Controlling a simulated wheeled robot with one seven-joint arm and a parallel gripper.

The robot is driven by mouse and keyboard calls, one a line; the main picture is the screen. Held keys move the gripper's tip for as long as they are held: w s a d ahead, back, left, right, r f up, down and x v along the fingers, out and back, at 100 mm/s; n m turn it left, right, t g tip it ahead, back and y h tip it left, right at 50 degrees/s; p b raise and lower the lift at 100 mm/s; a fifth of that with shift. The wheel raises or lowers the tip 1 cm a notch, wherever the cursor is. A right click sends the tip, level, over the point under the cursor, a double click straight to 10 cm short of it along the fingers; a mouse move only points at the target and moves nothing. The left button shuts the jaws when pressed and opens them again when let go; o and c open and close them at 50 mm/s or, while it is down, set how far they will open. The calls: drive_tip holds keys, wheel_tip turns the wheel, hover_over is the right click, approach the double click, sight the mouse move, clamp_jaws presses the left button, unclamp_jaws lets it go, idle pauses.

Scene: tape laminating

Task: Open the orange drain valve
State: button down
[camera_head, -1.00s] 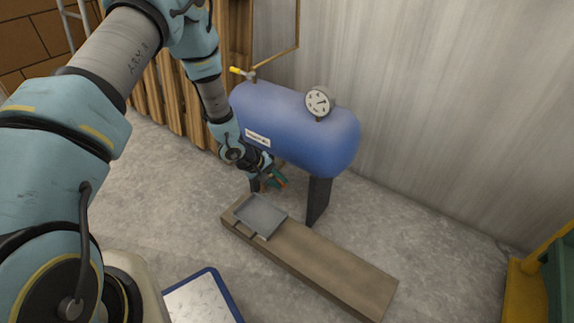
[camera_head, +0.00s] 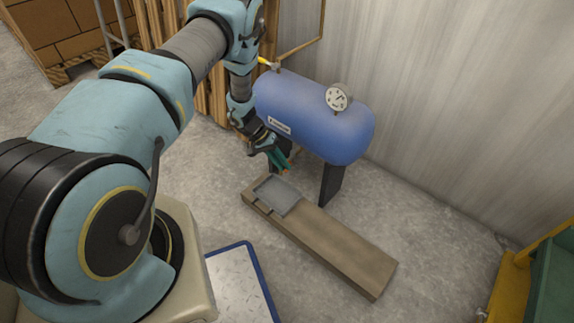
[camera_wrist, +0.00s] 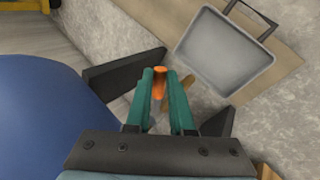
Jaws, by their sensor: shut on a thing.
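The orange drain valve handle (camera_wrist: 159,84) shows between the teal fingers of my gripper (camera_wrist: 161,74) in the wrist view. The fingers are closed on it, one on each side. In the head view, my gripper (camera_head: 287,166) is low under the blue tank (camera_head: 315,118), near its left leg. The valve is mostly hidden there by the fingers. The tank's blue side (camera_wrist: 45,120) fills the lower left of the wrist view.
A grey drip pan (camera_head: 279,197) sits on a wooden plank (camera_head: 335,245) on the floor below the tank. Dark tank legs (camera_head: 331,184) stand close to my gripper. A pressure gauge (camera_head: 338,98) tops the tank. Concrete floor (camera_head: 430,225) is clear to the right.

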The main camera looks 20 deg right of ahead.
drive_tip(key=shift+w, duration=0.15)
idle(0.4)
drive_tip(key=c, duration=1.1)
unclamp_jaws()
drive_tip(key=shift+o, duration=0.2)
drive_tip(key=shift+a+r, duration=0.1)
drive_tip(key=p+v, duration=0.2)
drive_tip(key=v, duration=0.8)
drive_tip(key=shift+w+r, duration=0.25)
